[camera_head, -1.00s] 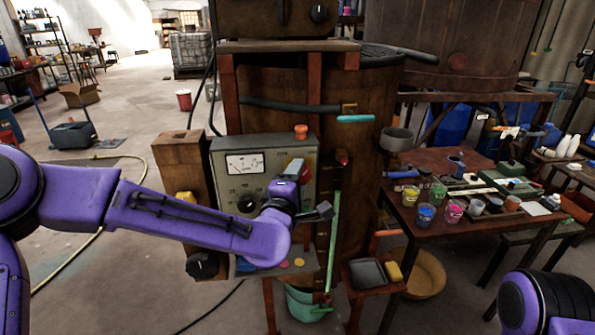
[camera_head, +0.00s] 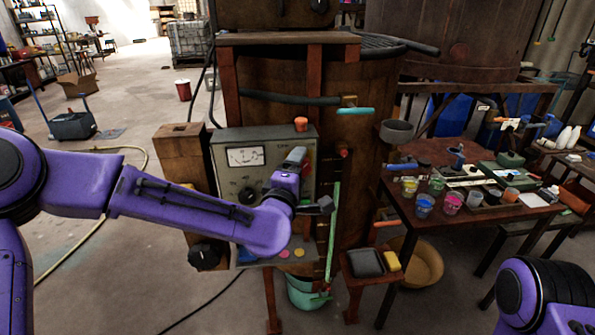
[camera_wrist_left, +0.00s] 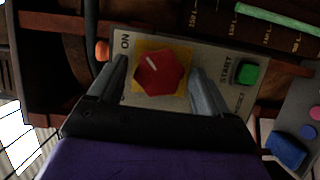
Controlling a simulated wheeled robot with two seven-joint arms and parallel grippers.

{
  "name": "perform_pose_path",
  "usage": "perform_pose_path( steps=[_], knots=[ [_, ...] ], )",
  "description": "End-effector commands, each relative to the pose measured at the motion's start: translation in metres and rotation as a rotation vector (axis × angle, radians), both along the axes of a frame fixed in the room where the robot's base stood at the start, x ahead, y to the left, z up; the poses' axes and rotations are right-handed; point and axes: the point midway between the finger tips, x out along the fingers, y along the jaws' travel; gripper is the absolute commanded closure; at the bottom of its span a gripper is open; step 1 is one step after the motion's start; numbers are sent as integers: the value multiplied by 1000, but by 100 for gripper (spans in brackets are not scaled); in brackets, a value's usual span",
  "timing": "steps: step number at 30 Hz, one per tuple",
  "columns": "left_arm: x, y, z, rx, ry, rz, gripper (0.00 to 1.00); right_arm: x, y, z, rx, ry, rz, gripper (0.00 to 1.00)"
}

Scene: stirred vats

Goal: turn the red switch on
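The red switch (camera_wrist_left: 160,73) is a lobed rotary knob with a white pointer line on a yellow square plate. In the left wrist view, its pointer slants toward the upper left, and the word ON is printed beside the plate on the left. My left gripper (camera_wrist_left: 158,66) is open, with one finger on each side of the knob; I cannot tell whether they touch it. In the head view, my left gripper (camera_head: 296,157) is at the right part of the grey control panel (camera_head: 228,136) and hides the switch. My right gripper is out of view.
A green START button (camera_wrist_left: 246,73) is right of the switch in the wrist view. An orange knob (camera_head: 301,124) tops the panel, which also has a gauge (camera_head: 246,157). A green rod (camera_head: 333,230) stands close at right. A cluttered table (camera_head: 410,210) is farther right.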

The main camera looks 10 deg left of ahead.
Motion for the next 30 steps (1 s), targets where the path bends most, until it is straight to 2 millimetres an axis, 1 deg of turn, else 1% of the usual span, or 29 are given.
perform_pose_path(
  steps=[5, 8, 11, 15, 18, 21, 24, 30],
  knots=[
    [-1, 0, 0, -2, -2, 1, 22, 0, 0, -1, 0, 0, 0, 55],
    [-12, 1, -1, -3, -3, 1, 22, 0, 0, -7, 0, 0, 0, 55],
    [-34, 3, -2, -1, -4, -1, 22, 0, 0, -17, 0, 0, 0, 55],
    [-69, 5, -2, -1, -4, -2, 22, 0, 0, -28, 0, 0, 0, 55],
    [-88, 6, -1, -1, -3, -1, 22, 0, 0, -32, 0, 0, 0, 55],
    [-100, 7, 0, -1, -2, 0, 22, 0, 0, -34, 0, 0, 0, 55],
    [-105, 8, 1, 0, -1, 0, 22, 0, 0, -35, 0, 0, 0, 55],
    [-105, 8, 1, 0, 0, 0, 22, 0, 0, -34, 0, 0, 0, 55]
  ],
)
